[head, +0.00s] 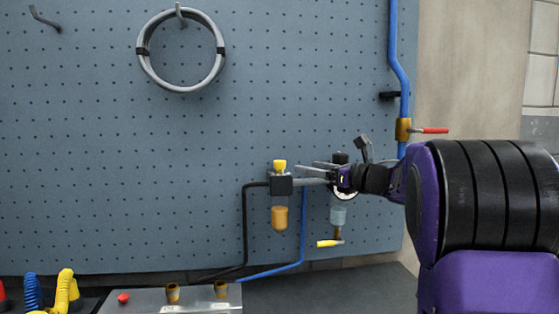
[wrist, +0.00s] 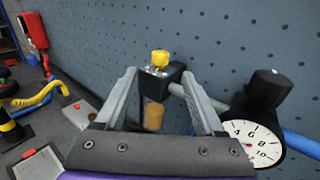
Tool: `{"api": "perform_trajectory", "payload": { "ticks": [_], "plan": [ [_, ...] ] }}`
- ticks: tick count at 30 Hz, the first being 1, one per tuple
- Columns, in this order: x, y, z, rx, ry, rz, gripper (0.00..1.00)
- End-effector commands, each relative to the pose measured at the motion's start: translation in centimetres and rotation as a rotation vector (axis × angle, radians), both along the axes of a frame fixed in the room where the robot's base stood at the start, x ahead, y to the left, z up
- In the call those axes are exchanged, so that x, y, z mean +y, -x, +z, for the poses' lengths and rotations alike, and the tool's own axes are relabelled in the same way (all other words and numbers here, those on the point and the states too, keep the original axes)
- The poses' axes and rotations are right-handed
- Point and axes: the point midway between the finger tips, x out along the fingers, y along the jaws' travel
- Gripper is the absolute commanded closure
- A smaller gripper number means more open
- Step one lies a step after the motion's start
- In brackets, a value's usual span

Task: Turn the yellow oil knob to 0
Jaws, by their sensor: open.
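The yellow oil knob (head: 279,166) sits on top of a black lubricator block (head: 281,186) with an amber bowl (head: 279,218) below it. In the wrist view the knob (wrist: 160,58) shows upright beyond my fingertips, with a pale, marked plate under it. The marks are too small to read. My gripper (head: 309,171) reaches in from the right, at about the block's height. In the wrist view my gripper (wrist: 159,75) is open and empty, its two fingers spread to either side of the block and bowl. The knob appears between and above the tips, apart from them.
A regulator with a black knob (wrist: 268,78) and a round pressure gauge (wrist: 256,143) stands just right of my fingers, joined to the block by a grey pipe. A blue pegboard (head: 120,150) rises behind. A yellow-handled valve (head: 329,243) hangs below. A metal box (head: 185,299) lies lower left.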

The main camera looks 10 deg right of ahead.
Motion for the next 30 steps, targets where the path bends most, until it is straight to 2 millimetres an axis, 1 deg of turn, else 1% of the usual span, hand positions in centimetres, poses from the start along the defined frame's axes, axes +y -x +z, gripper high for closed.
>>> {"api": "perform_trajectory", "payload": {
  "ticks": [1,3,9,15,21,30],
  "plan": [
    [0.8,-1.0,0.1,0.001,-0.001,0.002,0.29],
    [1.7,-2.3,0.1,0.001,-0.001,0.002,0.29],
    [4.1,-5.9,0.2,0.001,-0.002,0.001,0.29],
    [6.0,-8.6,0.1,0.002,-0.002,-0.001,0.29],
    [6.9,-9.8,0.0,0.000,-0.002,-0.002,0.29],
    [7.0,-10.0,0.0,0.000,-0.002,-0.003,0.29]
  ]
}}
